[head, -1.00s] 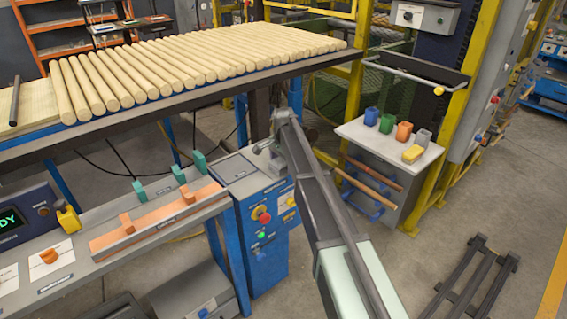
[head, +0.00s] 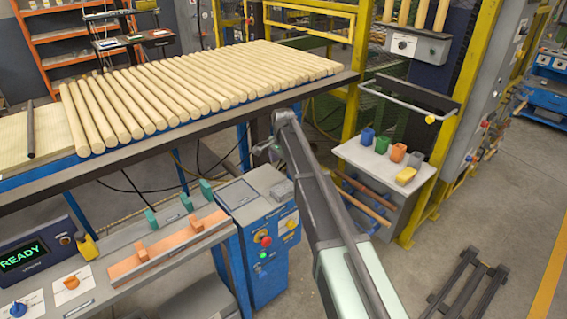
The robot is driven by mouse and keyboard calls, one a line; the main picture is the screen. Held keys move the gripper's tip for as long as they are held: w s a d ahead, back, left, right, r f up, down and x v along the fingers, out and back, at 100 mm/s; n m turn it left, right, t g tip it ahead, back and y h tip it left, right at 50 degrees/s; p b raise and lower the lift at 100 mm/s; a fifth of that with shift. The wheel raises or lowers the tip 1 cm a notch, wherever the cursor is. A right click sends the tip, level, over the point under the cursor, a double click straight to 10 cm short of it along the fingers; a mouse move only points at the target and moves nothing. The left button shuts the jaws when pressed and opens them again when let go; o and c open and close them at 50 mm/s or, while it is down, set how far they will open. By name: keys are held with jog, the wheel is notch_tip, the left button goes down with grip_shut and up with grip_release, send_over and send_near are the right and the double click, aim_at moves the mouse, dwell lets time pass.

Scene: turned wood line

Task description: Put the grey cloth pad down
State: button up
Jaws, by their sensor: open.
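A small grey pad (head: 282,189), which looks like the cloth pad, lies on the top right of the blue control cabinet (head: 240,196). My gripper (head: 262,151) is small in the head view, at the far end of my arm. It is open and appears apart from the pad, above and slightly left of it in the picture. My arm link hides part of the area right of the pad. The fine shape of the jaws is hard to make out.
A table of round wooden bars (head: 200,88) stands behind the cabinet. A bench at left holds an orange-topped fixture (head: 168,245) and a READY display (head: 24,254). Yellow posts stand nearby.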

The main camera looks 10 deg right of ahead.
jog(key=s+n, duration=1.2)
jog(key=s, duration=2.4)
jog(key=shift+s, duration=0.15)
jog(key=shift+o, duration=0.5)
jog(key=shift+f, duration=0.1)
